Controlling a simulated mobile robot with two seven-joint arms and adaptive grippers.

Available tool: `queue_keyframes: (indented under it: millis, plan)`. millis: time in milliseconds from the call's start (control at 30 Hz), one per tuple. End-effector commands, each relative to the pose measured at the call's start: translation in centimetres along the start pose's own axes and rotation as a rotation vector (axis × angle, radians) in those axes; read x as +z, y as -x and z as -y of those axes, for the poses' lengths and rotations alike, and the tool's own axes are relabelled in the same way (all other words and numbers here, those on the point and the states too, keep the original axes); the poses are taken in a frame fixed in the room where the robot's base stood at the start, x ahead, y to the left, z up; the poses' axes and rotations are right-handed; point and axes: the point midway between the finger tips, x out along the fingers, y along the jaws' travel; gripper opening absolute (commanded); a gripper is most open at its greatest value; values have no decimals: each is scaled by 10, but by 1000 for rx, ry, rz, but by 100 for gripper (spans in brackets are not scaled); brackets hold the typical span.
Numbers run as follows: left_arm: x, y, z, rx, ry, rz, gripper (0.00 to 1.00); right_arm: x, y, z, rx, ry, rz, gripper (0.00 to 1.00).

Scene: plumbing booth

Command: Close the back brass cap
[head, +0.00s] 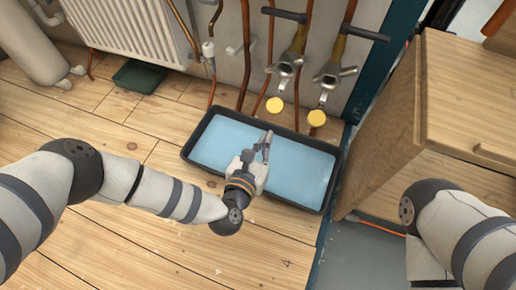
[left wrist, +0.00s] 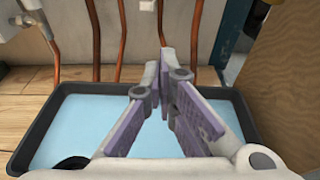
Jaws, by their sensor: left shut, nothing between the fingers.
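Two round yellow brass-coloured caps show in the head view below the valves by the wall: a left cap (head: 274,104) and a right cap (head: 317,118). The left one lies slightly farther up the picture. Above them are a left valve (head: 287,64) and a right valve (head: 331,75) with dark bar handles. My left gripper (head: 267,142) is shut and empty over the blue tray, apart from both caps. In the left wrist view its fingers (left wrist: 166,68) meet at the tips; no cap is clear there. My right gripper is out of view.
The dark-rimmed tray (head: 196,143) with a pale blue inside lies on the plank floor below the pipes. A wooden cabinet (head: 455,95) stands at the right. A radiator (head: 130,28) and a green container (head: 138,76) are at upper left.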

Motion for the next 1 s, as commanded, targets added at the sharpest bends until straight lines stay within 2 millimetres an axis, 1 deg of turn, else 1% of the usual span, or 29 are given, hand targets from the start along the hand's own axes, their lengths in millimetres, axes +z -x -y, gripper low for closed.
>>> queue_keyframes:
  millis: [33, 167, 233, 300, 400, 500, 833, 1000]
  plan:
    - [-3, -12, 0, 0, 0, 2, 0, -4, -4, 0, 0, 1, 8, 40]
    - [-3, -40, 0, 0, -1, 1, 0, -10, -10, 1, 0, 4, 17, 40]
    - [13, -36, 0, -2, 1, 1, 0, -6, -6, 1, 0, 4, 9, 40]
    - [25, -31, 0, -1, -1, 2, 0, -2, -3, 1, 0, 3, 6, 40]
    - [35, -28, 0, -2, 0, 2, 0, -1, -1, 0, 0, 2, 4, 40]
    - [38, -26, 0, -1, 0, 0, 0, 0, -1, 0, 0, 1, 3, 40]
    - [38, -25, 0, -1, -1, -1, 0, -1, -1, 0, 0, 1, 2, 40]
    - [41, -23, 0, -1, -2, -20, 0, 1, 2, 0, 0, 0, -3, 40]
